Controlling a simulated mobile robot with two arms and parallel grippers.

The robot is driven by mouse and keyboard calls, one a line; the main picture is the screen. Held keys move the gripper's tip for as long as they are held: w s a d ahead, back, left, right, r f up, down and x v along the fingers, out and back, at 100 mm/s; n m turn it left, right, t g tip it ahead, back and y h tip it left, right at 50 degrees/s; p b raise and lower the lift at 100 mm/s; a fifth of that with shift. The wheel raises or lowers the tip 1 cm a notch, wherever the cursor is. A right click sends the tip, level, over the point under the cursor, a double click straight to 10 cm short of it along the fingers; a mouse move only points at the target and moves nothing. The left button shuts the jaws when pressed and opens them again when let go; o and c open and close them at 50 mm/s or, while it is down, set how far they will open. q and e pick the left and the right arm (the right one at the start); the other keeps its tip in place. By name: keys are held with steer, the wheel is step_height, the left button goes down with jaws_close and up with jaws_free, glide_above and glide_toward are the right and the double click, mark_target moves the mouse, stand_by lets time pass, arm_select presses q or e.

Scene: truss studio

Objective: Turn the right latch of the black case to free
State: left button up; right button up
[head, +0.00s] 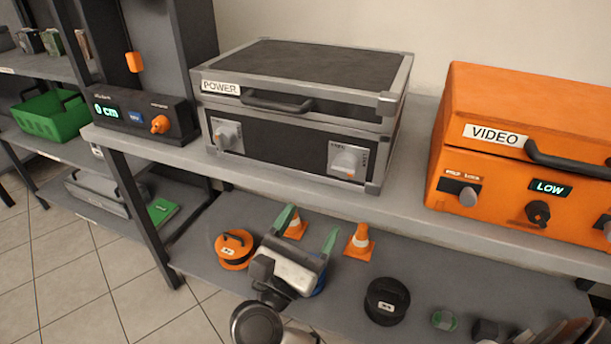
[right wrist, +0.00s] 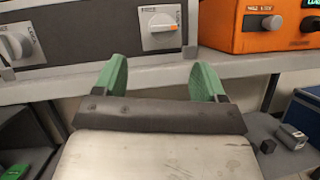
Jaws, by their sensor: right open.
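The black case (head: 290,130) with grey metal edges and a POWER label stands closed on the upper shelf. Its right latch (head: 348,160) is a pale knob on a light plate with small lettering; it also shows in the right wrist view (right wrist: 160,28). The left latch (head: 227,135) is a similar knob on the same front. My right gripper (head: 308,228) has green fingers spread apart with nothing between them. It is in front of and below the right latch, clear of it; its fingers also show in the right wrist view (right wrist: 160,72). My left gripper is out of view.
An orange VIDEO case (head: 460,125) stands to the right on the same shelf. A display unit with an orange knob (head: 160,124) is to the left. The upper shelf's front edge (head: 400,210) runs below the case. Orange cones (head: 360,243) and a black reel (head: 386,300) sit on the lower shelf.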

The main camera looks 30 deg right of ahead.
mark_target(340, 174)
steer(key=shift+m, duration=0.3)
steer(key=p+x, duration=0.1)
steer(key=x, duration=0.9)
steer(key=shift+d+r, duration=0.15)
steer(key=shift+d, duration=0.3)
steer(key=c, duration=0.9)
